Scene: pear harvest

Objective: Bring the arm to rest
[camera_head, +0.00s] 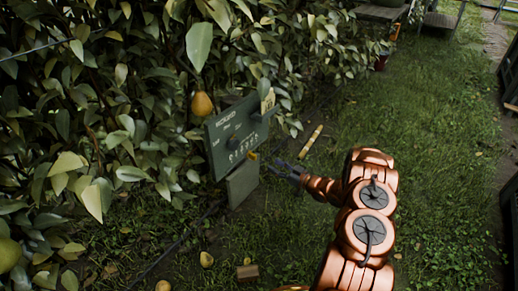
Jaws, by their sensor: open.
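My copper-coloured arm (365,225) reaches up from the bottom right of the head view. Its gripper (278,168) points left, with two thin dark fingers spread apart. The gripper is open, and I see nothing between its fingers. The fingertips are close to the right side of a green panel box (233,134) on a post. I cannot tell whether they touch it.
A leafy hedge (130,100) fills the left, with a yellow pear (202,104) hanging in front. Fallen pears (206,259) and a small brown block (247,273) lie below. A yellow stick (311,141) lies on the grass. Open grass (440,140) stretches to the right.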

